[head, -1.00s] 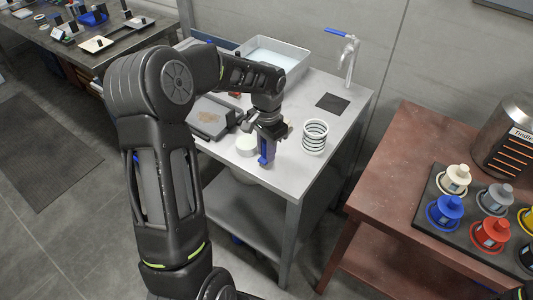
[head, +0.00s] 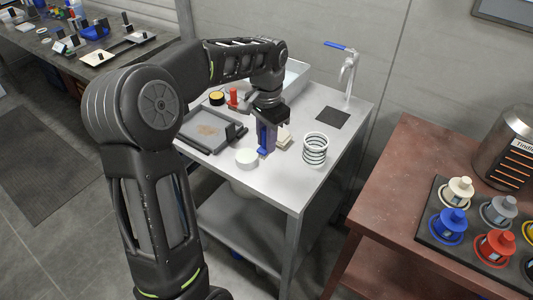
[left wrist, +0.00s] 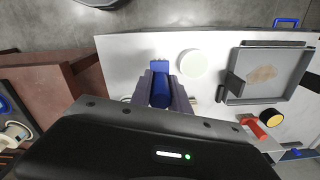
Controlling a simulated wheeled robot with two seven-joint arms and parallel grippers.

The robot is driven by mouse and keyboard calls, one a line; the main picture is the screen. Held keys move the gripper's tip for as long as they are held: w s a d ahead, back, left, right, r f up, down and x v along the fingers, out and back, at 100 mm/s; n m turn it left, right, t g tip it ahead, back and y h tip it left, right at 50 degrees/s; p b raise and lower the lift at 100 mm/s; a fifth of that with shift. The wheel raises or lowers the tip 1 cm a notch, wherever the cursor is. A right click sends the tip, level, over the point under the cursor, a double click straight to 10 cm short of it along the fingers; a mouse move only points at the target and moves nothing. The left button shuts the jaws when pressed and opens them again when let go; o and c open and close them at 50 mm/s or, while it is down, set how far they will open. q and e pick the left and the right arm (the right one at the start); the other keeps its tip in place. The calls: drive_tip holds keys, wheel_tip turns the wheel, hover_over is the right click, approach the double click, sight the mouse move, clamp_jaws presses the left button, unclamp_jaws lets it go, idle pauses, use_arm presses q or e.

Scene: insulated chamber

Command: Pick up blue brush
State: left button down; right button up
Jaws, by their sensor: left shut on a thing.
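The blue brush (head: 265,142) is upright between the fingers of my left gripper (head: 265,120), above or at the front part of the grey metal table (head: 280,188). I cannot tell whether its lower end touches the tabletop. In the left wrist view the blue brush (left wrist: 161,90) shows between the two fingers of my left gripper (left wrist: 163,92), which are shut on it. Part of the brush is hidden by the fingers. My right gripper is not in view.
A white round piece (head: 246,157) sits just left of the brush. A striped coil-like cylinder (head: 315,148) stands to the right. A grey tray (head: 206,131) lies at the left, with a red object (head: 233,96) behind. A faucet (head: 347,72) stands at the back corner.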

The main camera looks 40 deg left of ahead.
use_arm(q)
drive_tip(key=shift+r, duration=0.45)
idle(0.3)
